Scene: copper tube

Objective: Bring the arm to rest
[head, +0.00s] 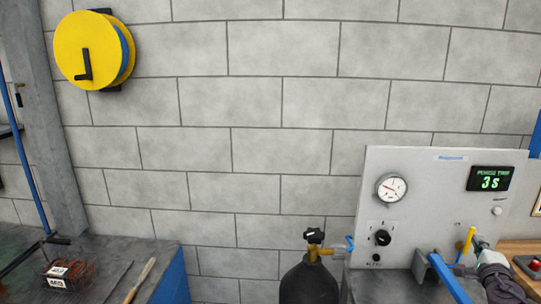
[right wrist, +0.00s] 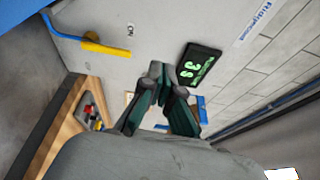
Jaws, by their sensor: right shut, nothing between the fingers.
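My right gripper (head: 486,256) is at the lower right of the head view, in front of the grey panel (head: 430,180). In the right wrist view, its fingers (right wrist: 162,78) are shut with nothing between them, below the dark display (right wrist: 195,67). In the head view, the yellow piece (head: 468,240) stands just left of the gripper. I cannot tell from the head view whether the gripper touches the panel. My left gripper is not in view.
The panel carries a gauge (head: 392,187), a black knob (head: 382,238) and a display (head: 490,179) reading 3 s. A dark gas cylinder (head: 309,285) stands left of it. A dark bench (head: 115,262) is at lower left. A yellow reel (head: 90,50) hangs on the block wall.

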